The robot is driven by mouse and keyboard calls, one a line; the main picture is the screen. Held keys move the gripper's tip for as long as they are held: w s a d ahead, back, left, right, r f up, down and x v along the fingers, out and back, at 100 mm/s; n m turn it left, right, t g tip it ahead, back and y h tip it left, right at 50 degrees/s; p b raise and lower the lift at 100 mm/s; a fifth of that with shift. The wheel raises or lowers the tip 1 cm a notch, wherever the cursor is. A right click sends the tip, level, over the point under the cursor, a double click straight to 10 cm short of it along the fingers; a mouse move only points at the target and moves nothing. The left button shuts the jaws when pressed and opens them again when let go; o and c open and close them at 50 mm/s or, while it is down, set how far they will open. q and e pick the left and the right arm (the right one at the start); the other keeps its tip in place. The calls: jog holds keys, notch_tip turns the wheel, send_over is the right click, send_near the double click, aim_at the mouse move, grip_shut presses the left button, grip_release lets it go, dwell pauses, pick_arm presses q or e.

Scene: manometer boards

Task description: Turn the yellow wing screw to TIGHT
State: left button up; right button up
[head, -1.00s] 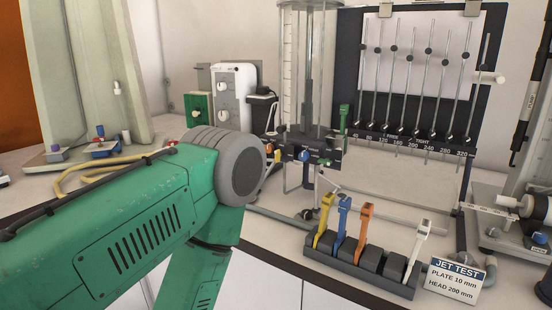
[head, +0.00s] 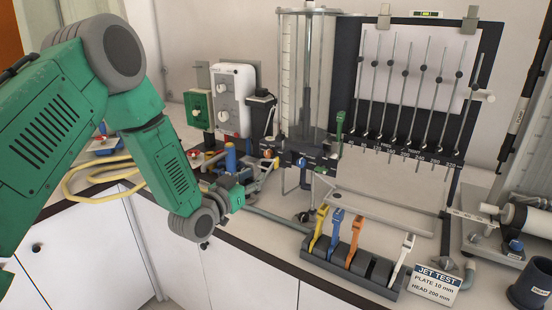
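I cannot make out a yellow wing screw for certain. The manometer board (head: 344,110) stands at the back right, with small lettering that seems to read FREE and TIGHT along its lower strip. My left arm comes in from the left and bends down. My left gripper (head: 264,174) is small and seen side-on, at the left of the valve block below the clear column. Its fingers overlap the clutter behind, so their gap is unclear and no held thing shows. My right gripper is out of view.
A rack (head: 345,268) with yellow, blue, orange and white levers stands at the counter's front edge. A JET TEST sign (head: 435,285) is beside it. A clear column (head: 309,80) with a blue knob (head: 302,162) stands behind. A yellow hose (head: 95,172) lies at left.

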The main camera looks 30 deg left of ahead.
aim_at(276, 158)
pick_arm(q)
jog(key=w, duration=0.3)
jog(key=w+p, duration=0.1)
jog(key=w, duration=0.3)
jog(key=w+d, duration=0.1)
jog(key=w, duration=0.3)
jog(key=shift+w+f, duration=0.1)
jog(key=shift+w, duration=0.15)
jog(key=shift+c, duration=0.4)
grip_shut()
